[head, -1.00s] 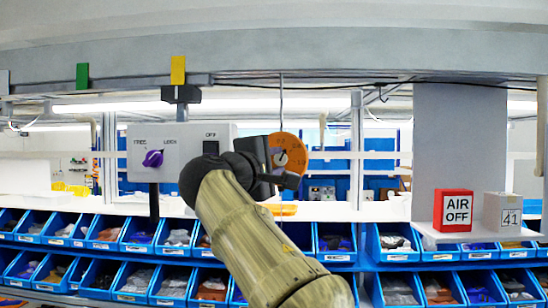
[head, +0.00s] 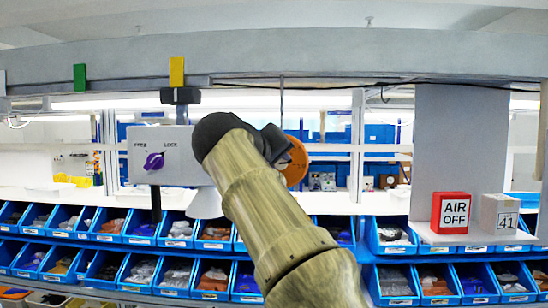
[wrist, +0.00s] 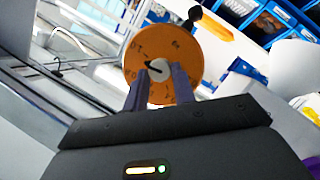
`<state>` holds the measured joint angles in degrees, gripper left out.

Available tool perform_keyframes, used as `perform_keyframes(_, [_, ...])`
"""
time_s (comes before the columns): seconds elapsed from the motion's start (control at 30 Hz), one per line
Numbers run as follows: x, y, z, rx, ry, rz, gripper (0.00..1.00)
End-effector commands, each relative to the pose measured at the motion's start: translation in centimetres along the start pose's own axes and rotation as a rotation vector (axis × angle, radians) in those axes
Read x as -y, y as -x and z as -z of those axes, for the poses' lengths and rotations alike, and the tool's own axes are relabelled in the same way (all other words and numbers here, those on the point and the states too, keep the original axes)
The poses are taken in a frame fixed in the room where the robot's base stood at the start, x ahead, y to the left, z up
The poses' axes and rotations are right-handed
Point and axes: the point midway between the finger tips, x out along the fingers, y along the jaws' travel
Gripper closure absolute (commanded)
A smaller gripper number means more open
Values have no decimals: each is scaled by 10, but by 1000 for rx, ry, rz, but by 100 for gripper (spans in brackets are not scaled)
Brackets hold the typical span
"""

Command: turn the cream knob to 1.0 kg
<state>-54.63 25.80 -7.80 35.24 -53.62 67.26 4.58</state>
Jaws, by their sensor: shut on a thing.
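The orange dial disc (wrist: 190,52) with printed marks faces me in the wrist view. The cream knob (wrist: 158,64) sits at its centre with a dark pointer line that points left in the picture. The print is too small and tilted to read surely. My gripper (wrist: 159,74) has its two dark fingers on either side of the knob, shut on it. In the head view the right part of the orange disc (head: 298,163) shows behind my gripper (head: 280,150); my wrist and arm hide the rest and the knob.
Left of the dial is a grey box (head: 146,143) with a purple FREE/LOCK knob (head: 154,161). A red AIR OFF block (head: 451,212) and a white 41 block (head: 499,213) stand on a shelf at right. Rows of blue bins (head: 390,238) lie below.

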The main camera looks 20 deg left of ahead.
Motion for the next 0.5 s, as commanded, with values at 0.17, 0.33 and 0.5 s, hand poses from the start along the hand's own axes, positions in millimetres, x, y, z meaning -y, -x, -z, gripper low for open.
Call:
perform_keyframes(0.17, [-2,-1,-1,13,-137,57,97])
perform_keyframes(0.33, [-2,-2,-2,18,-237,99,97])
perform_keyframes(0.5, [-2,-2,-2,22,-298,124,97])
